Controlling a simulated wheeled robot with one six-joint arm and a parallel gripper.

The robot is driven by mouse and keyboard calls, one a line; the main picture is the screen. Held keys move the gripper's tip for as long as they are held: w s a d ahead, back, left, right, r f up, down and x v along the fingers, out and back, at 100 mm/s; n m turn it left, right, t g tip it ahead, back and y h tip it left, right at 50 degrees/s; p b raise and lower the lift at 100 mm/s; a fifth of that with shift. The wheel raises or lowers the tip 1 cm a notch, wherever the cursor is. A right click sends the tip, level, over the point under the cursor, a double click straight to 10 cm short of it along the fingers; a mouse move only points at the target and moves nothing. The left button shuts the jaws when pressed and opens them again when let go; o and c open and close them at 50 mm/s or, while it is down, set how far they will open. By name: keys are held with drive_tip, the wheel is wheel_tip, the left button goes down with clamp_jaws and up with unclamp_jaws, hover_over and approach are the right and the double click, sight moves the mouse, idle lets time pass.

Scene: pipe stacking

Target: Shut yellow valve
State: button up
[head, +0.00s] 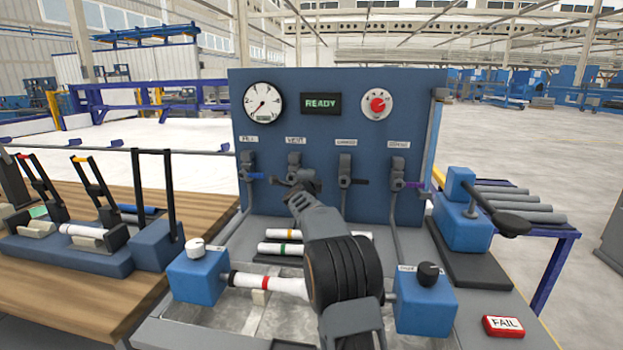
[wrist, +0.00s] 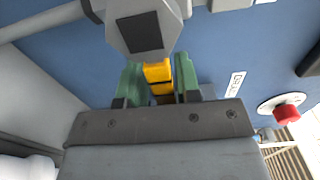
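The yellow valve's handle (wrist: 158,74) shows in the wrist view between the two green fingers of my gripper (wrist: 160,82). The fingers lie close along both sides of it and appear shut on it. In the head view my gripper (head: 291,182) is at the second valve (head: 294,160) from the left on the blue panel (head: 330,130). My gripper and wrist hide the yellow handle there.
A blue-handled valve (head: 256,177) is left of my gripper; a dark-handled valve (head: 350,181) and a purple-handled valve (head: 410,185) are right. A gauge (head: 263,103), a READY display (head: 321,103) and a red knob (head: 377,104) sit above. Pipes (head: 285,248) lie below my arm.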

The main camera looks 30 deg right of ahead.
drive_tip(key=shift+o, duration=0.8)
drive_tip(key=shift+d+r, duration=0.15)
drive_tip(key=b+v, duration=0.1)
drive_tip(key=v, duration=1.3)
drive_tip(key=shift+d, duration=0.1)
